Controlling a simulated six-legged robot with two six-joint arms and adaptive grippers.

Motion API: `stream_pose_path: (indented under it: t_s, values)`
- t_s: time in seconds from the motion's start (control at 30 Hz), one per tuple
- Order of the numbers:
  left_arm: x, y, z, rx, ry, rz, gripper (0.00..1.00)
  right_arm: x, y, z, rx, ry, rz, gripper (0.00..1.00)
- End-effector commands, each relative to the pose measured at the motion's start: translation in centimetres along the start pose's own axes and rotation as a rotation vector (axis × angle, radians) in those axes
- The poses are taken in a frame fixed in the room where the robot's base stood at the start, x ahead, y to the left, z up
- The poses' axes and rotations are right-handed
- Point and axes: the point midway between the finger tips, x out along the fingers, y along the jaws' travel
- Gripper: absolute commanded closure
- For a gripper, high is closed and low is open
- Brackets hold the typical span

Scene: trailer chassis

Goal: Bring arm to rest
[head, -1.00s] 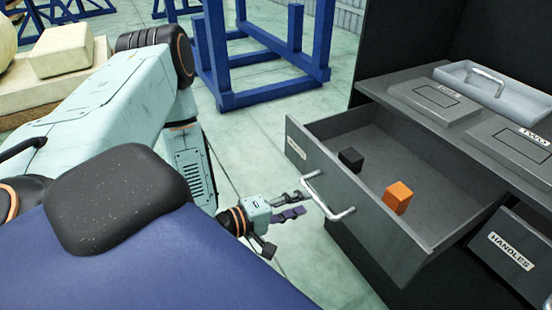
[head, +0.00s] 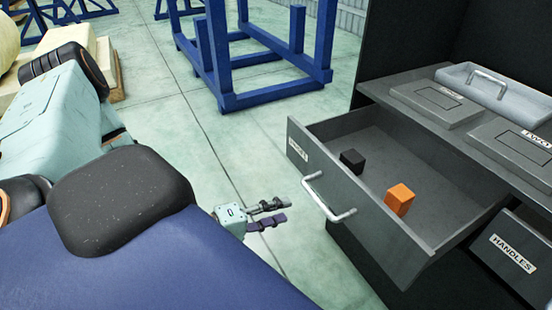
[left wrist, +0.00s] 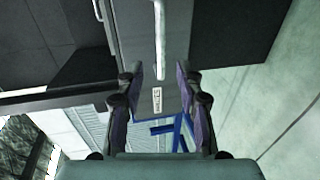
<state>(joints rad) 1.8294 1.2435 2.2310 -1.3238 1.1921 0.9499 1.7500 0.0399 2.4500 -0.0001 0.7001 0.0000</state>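My left gripper (head: 268,215) is in the head view, left of the open drawer's front and apart from its handle. Its fingers are parted with nothing between them. In the left wrist view the two fingers (left wrist: 160,105) stand wide apart, with the drawer handle (left wrist: 160,40) and a small label beyond them. My left arm (head: 60,130) shows at the left of the head view, partly hidden behind my body. My right gripper is in neither view.
The grey drawer (head: 345,190) stands open with a black cube (head: 351,161) and an orange cube (head: 399,199) inside. Its handle (head: 328,198) sticks out toward my gripper. Lidded boxes and a tray (head: 500,88) lie on the cabinet top. A blue frame (head: 270,98) stands behind; floor between is clear.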

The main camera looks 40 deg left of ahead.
Motion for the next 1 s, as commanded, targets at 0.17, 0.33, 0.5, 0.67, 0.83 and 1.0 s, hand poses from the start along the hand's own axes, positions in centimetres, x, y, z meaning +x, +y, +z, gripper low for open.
stream_pose_path:
  t_s: [0.17, 0.33, 0.5, 0.67, 0.83, 1.0]
  values:
    - [0.0, 0.0, 0.0, 0.0, 0.0, 0.0, 0.64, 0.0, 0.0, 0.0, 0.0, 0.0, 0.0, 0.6]
    - [0.0, 0.0, 0.0, 0.0, 0.0, 0.0, 0.64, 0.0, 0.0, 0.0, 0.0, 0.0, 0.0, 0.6]
    - [0.0, 0.0, 0.0, 0.0, 0.0, 0.0, 0.64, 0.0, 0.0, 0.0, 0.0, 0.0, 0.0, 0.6]
    - [0.0, -0.3, 0.1, 0.062, -0.004, -0.014, 0.64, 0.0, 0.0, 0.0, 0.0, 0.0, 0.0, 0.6]
    - [-0.3, -3.6, -0.5, 0.18, 0.031, -0.186, 0.64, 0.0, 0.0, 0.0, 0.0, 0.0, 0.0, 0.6]
    - [-0.5, -7.0, 1.1, 0.293, -0.038, -0.399, 0.64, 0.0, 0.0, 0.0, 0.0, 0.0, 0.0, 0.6]
